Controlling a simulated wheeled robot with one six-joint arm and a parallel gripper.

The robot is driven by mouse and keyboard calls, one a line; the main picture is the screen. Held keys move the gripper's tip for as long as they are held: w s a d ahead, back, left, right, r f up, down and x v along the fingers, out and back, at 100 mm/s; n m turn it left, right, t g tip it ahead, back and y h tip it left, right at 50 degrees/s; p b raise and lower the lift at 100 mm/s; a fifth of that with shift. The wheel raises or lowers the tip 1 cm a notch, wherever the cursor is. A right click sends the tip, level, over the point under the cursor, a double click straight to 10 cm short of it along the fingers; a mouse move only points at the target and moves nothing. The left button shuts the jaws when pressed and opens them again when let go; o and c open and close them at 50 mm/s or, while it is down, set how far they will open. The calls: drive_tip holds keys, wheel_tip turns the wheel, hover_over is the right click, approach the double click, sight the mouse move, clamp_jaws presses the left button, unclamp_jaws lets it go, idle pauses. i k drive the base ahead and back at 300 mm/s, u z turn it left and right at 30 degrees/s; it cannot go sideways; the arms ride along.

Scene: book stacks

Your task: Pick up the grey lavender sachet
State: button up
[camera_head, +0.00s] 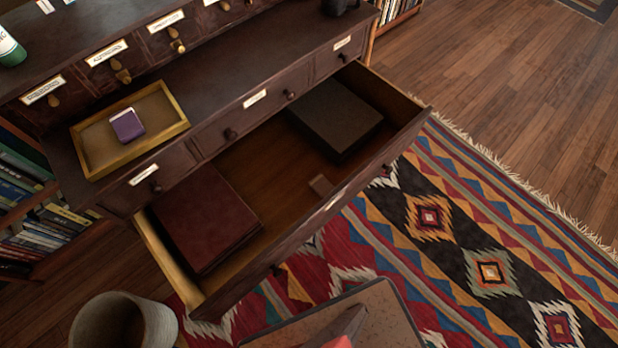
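A small flat grey-brown piece (321,185) lies on the floor of the long open drawer (268,165), near its front wall. It may be the grey lavender sachet, but it is too small to be sure. It lies between a dark red box (205,218) on the left and a black box (335,115) on the right, apart from both. A small purple block with a pale edge (127,124) sits in a wooden tray (92,157) on the cabinet ledge. I cannot make out my gripper in this view.
The cabinet (222,72) has several small labelled drawers. A grey round bin (122,322) stands at the bottom left. A speckled flat-topped thing (385,310) with a dark and red item on it is at the bottom edge. Patterned rug and bare floor lie right.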

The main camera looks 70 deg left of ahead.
sight(319, 183)
drive_tip(key=k, duration=0.95)
drive_tip(key=u, duration=1.3)
